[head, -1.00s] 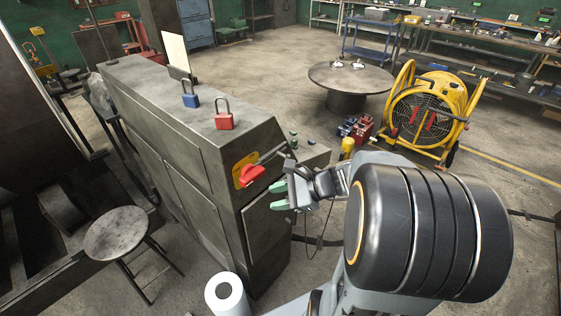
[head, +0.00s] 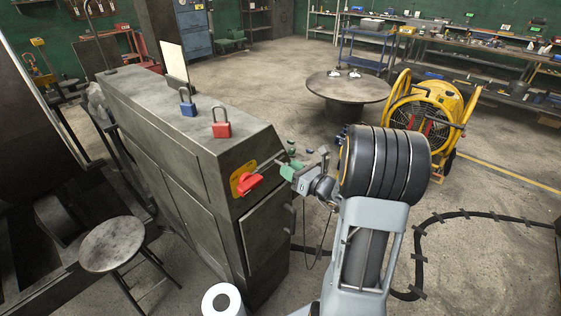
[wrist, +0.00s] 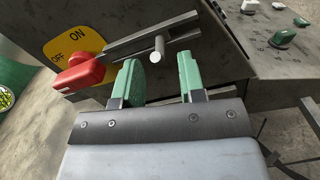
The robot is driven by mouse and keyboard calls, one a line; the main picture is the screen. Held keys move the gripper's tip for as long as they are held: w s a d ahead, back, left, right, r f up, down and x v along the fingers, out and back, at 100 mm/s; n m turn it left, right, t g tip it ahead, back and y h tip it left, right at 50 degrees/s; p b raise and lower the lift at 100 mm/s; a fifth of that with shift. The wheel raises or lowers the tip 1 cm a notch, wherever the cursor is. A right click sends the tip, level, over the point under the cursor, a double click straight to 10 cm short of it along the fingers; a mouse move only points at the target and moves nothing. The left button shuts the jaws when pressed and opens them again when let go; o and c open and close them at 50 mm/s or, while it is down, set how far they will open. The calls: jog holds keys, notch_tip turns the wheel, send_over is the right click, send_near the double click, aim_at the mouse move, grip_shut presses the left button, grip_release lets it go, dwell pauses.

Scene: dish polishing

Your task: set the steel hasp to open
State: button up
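The steel hasp (wrist: 150,38) is a flat grey bar on the cabinet front, running right from beside the red rotary handle (wrist: 78,74). A round peg (wrist: 158,47) sticks out of the bar. The handle sits on a yellow ON/OFF plate (wrist: 72,42). In the head view the hasp (head: 268,163) shows as a thin bar right of the red handle (head: 247,182). My gripper (wrist: 158,62) is open and empty, with green fingertips just short of the peg, one on each side in the wrist picture. My gripper (head: 284,174) is at the cabinet's right corner in the head view.
A blue padlock (head: 188,108) and a red padlock (head: 221,129) stand on the cabinet top (head: 160,110). Green knobs (wrist: 284,37) are on a panel at the right. A stool (head: 112,238) and a white roll (head: 222,300) are in front. Open floor lies behind.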

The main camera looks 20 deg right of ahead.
aim_at(280, 162)
jog(key=shift+p+x, duration=0.35)
jog(key=shift+x, duration=1.95)
grip_shut()
